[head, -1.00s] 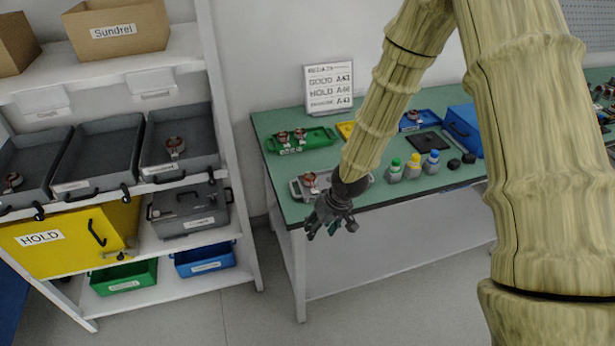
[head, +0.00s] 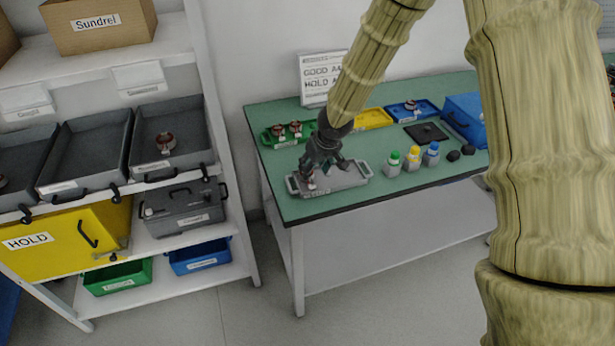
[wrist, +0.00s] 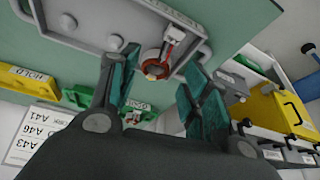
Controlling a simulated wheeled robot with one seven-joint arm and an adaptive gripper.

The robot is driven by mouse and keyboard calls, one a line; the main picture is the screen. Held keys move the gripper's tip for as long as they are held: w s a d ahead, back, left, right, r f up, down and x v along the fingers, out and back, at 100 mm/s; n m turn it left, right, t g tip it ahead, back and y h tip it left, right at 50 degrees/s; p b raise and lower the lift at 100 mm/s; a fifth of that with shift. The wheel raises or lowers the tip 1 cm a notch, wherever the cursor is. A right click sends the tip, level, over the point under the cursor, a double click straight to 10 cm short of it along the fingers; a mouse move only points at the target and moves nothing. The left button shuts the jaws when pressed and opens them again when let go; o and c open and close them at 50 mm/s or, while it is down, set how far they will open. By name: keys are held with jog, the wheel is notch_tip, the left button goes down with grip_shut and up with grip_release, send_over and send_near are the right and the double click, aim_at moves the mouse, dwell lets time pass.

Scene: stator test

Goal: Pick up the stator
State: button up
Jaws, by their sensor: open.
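A copper-coloured stator (wrist: 155,66) with a white and red tag sits on a grey tray (wrist: 92,27) in the wrist view. In the head view that grey tray (head: 345,178) is at the table's near left corner, and the stator (head: 309,182) shows only partly beneath my gripper (head: 326,170). In the wrist view my gripper (wrist: 158,88) has its two teal-padded fingers spread apart, with the stator beyond the gap between the tips. Nothing is between the fingers. More stators (head: 287,130) stand in a green tray behind the gripper.
On the green table (head: 400,185) stand bottles (head: 412,158), a yellow tray (head: 373,119), a blue tray (head: 400,113), a blue box (head: 466,120) and a sign (head: 318,78). A shelf (head: 225,150) with grey bins, one holding another stator (head: 165,142), stands at the left.

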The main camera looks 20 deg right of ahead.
aim_at(311, 177)
jog(key=shift+x, duration=0.95)
jog(key=shift+s+x, duration=0.1)
jog(key=shift+x, duration=0.8)
jog(key=shift+s+x, duration=0.15)
jog(key=shift+x, duration=0.8)
jog(key=shift+d+f, duration=0.1)
jog(key=shift+d, duration=0.05)
jog(key=c, duration=0.7)
jog(key=shift+c, duration=0.2)
